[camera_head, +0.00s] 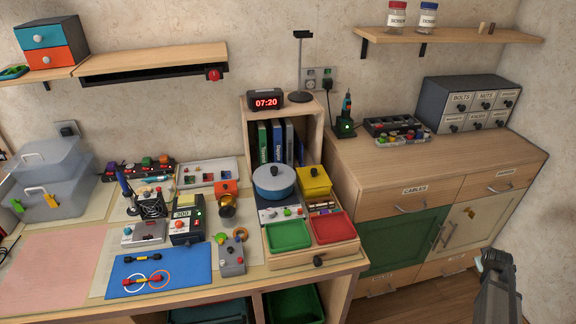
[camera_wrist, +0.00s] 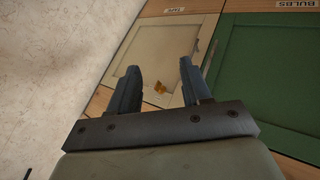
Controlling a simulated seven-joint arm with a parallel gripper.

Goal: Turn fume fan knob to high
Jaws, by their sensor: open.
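My gripper (camera_head: 497,258) is at the far right of the head view, in front of the cabinet and well away from the bench. In the wrist view my gripper (camera_wrist: 160,72) has its two fingers apart with nothing between them, and it faces the cabinet doors.
A black station (camera_head: 187,228) with a lit display stands right of the grey box. A blue mat (camera_head: 190,262), a blue pot (camera_head: 274,181), green (camera_head: 287,235) and red (camera_head: 333,228) trays crowd the bench. A wooden shelf (camera_head: 155,62) hangs above. Open room lies before the cabinet (camera_head: 450,165).

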